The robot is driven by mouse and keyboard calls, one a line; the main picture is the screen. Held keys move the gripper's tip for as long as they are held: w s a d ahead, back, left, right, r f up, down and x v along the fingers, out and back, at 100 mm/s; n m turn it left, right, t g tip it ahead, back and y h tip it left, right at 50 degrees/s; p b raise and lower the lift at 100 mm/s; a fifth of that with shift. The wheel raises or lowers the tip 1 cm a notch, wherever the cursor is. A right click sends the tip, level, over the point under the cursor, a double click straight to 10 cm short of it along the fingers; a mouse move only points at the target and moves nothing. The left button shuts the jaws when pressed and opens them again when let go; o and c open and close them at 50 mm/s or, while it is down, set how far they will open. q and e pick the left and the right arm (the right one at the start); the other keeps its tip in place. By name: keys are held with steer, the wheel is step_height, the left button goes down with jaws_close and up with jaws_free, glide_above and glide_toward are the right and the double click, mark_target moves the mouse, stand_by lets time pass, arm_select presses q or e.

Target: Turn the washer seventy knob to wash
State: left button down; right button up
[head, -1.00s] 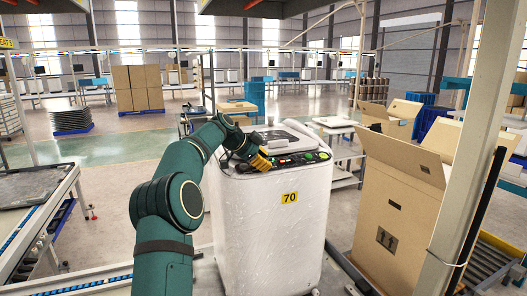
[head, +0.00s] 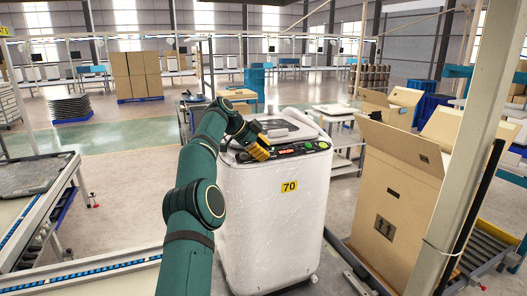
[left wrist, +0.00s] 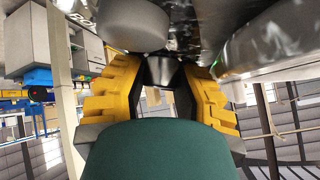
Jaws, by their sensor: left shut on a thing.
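The washer (head: 262,220) is a tall white machine with a yellow "70" label on its front. Its dark control panel (head: 305,147) runs along the front top edge with green and red buttons and a small red display. My left gripper (head: 260,150), with yellow fingers, is at the left part of this panel and covers the spot between its fingertips. In the left wrist view the yellow fingers come together around a small dark grey piece, the knob (left wrist: 160,70), partly hidden. Its pointer cannot be read. My right gripper is not in view.
A conveyor table (head: 40,190) is at the left. Stacked boxes (head: 137,75) stand far back.

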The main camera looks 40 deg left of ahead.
arm_select(q)
steer(key=shift+d+f, duration=0.1)
steer(key=c, duration=0.9)
jaws_free()
